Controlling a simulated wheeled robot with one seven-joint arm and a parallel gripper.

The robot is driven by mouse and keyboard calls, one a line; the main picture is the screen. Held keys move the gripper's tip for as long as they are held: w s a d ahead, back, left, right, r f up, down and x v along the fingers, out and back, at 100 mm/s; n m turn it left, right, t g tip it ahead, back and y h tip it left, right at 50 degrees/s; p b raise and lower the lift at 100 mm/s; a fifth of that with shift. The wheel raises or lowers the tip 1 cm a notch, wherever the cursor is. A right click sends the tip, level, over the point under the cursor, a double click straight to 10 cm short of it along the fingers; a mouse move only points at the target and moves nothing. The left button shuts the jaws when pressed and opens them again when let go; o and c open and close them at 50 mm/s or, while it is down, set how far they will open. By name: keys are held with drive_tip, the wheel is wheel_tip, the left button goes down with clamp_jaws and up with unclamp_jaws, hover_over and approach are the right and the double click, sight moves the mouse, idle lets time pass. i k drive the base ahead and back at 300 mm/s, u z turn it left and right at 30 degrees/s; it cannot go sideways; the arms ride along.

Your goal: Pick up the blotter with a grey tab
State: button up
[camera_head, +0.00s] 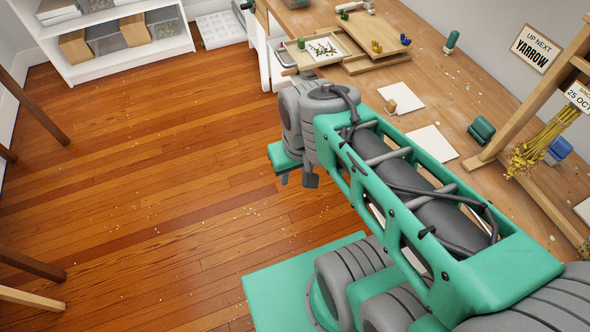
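I cannot make out a grey tab on anything in view. Two white sheets lie flat on the wooden bench: one (408,97) with a small wooden block (390,106) at its left edge, and one (432,143) nearer my arm. A green block-like object (482,129) and a blue one (558,151) stand farther right; I cannot tell whether they are blotters. My gripper (297,181) hangs over the floor left of the bench, apart from everything. Its grey fingers look spread, with nothing seen between them. My arm hides part of the bench.
A wooden tray (346,50) with dark bits and coloured small pieces stands at the bench's far end. A wooden frame (520,95) with signs and dried yellow flowers (535,150) stands at right. A white shelf (168,48) is far left. The middle floor is clear.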

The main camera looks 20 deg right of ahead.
sight(429, 138)
drive_tip(key=z, duration=1.15)
drive_tip(key=k, duration=1.25)
drive_tip(key=u, duration=0.9)
drive_tip(key=i, duration=0.7)
drive_tip(key=u, duration=0.6)
